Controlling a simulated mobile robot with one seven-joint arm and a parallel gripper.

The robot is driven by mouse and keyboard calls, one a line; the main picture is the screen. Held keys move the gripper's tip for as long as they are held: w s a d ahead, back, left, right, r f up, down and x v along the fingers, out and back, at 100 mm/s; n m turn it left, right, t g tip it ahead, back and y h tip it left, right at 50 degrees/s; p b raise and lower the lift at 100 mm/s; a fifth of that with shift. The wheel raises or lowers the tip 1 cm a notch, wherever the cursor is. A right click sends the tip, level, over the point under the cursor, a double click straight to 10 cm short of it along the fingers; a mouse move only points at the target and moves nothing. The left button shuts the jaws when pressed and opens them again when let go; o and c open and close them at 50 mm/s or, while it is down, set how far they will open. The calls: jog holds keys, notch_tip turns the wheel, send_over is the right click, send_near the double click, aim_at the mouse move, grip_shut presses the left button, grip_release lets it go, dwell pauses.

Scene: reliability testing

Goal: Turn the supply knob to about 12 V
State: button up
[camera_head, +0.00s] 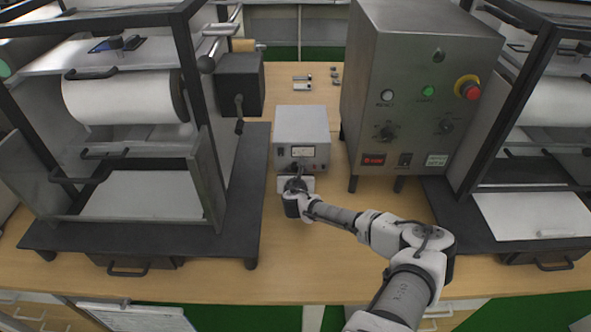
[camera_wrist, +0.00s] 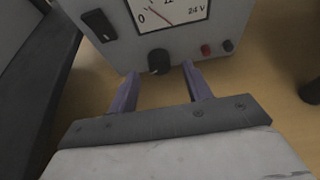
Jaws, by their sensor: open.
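The power supply (camera_head: 300,124) is a small grey box on the bench, its front facing me. Its black knob (camera_wrist: 158,61) sits low on the front panel in the wrist view. The meter (camera_wrist: 165,10) above it reads from 0 to 24 V. Its top is cut off; the thin red needle leans to the left, toward the low side. My gripper (camera_wrist: 160,70) is open, its two purple-grey fingers pointing at the panel on either side of the knob, with space between.
A black rocker switch (camera_wrist: 99,25) is left of the meter. A red terminal (camera_wrist: 206,50) and a dark terminal (camera_wrist: 228,46) lie right of the knob. A large control box (camera_head: 420,90) stands at right, a framed roller machine (camera_head: 130,150) at left. Small metal parts (camera_head: 302,86) lie behind.

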jog(key=shift+x, duration=1.15)
jog(key=c, duration=1)
jog(key=m+y, duration=0.1)
jog(key=m+y+b, duration=0.1)
jog(key=shift+d+f+m+b, duration=0.15)
jog(key=shift+f+m+b, duration=0.05)
jog(key=shift+m+b, duration=0.1)
jog(key=shift+d+m+t+y+b, duration=0.1)
jog(key=shift+m+t+y+b, duration=0.2)
jog(key=shift+m+y+b, duration=1.2)
jog(key=shift+r+m+h, duration=0.1)
jog(key=shift+m+h, duration=0.2)
jog(key=shift+m, duration=0.1)
